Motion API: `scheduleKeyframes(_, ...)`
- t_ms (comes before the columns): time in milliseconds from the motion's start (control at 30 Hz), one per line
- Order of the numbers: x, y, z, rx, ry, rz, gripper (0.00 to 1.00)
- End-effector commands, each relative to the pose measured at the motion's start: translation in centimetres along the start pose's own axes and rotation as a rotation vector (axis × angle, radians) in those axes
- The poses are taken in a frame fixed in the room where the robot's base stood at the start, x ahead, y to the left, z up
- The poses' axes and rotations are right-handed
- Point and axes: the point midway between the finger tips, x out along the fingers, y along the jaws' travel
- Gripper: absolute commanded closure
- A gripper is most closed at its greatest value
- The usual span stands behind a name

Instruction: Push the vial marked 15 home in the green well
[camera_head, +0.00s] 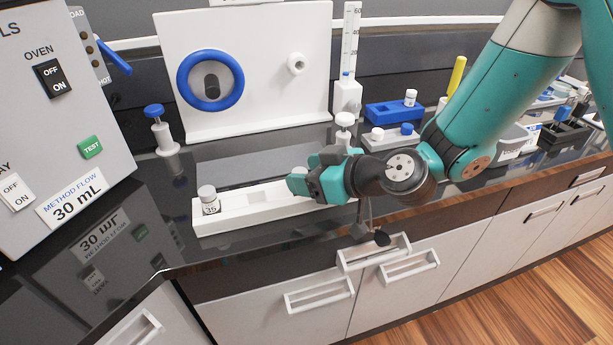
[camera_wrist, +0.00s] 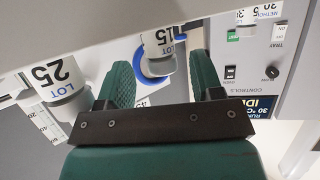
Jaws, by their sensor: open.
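In the head view my gripper (camera_head: 312,184) is over the white rack (camera_head: 240,216) and hides that spot. My gripper (camera_wrist: 163,76) is open, with one green finger on each side in the wrist view and nothing held between them. I cannot tell whether it touches the vial. No green well can be made out in either view.
A vial marked 25 (camera_wrist: 58,82) stands close beside my left finger in the wrist view. A vial marked 35 (camera_head: 209,202) stands at the rack's left end. A white panel with a blue ring (camera_head: 226,80) stands behind. Dark counter (camera_head: 170,215) is clear left of the rack.

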Motion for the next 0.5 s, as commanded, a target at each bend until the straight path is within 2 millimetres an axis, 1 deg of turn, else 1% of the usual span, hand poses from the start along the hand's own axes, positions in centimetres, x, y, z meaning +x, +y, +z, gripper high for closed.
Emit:
scheduleKeyframes(33,0.7,-0.1,-0.3,-0.002,-0.001,-0.002,0.4)
scheduleKeyframes(100,1.5,0.0,-0.2,-0.001,-0.001,-0.001,0.4)
scheduleKeyframes(167,2.0,0.0,-0.1,-0.001,-0.001,-0.001,0.4)
scheduleKeyframes(400,2.4,0.0,0.0,-0.001,0.0,0.0,0.4)
scheduleKeyframes(433,2.4,0.0,0.0,-0.001,0.0,0.0,0.42)
scheduleKeyframes(467,2.4,0.0,0.0,-0.001,0.0,0.0,0.49)
scheduleKeyframes(500,2.4,0.0,0.0,-0.001,0.0,0.0,0.58)
